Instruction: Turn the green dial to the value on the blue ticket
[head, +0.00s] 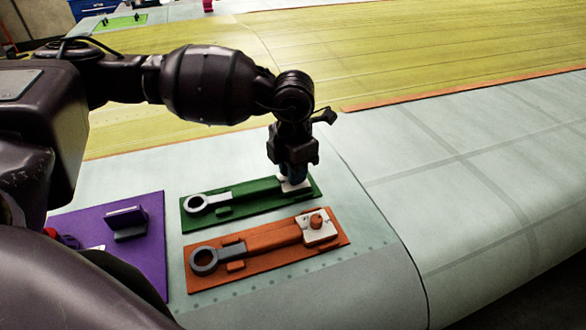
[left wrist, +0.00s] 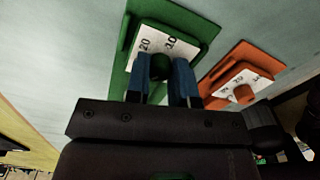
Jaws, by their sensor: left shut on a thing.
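The plate (left wrist: 150,46) shows the numbers 20 and 10; the dial's pointer cannot be made out. No blue ticket is in view. My right gripper is not in view.
An orange board (head: 262,250) with a similar wrench and an orange knob (head: 316,220) lies just in front of the green one. The wing surface to the right is clear.

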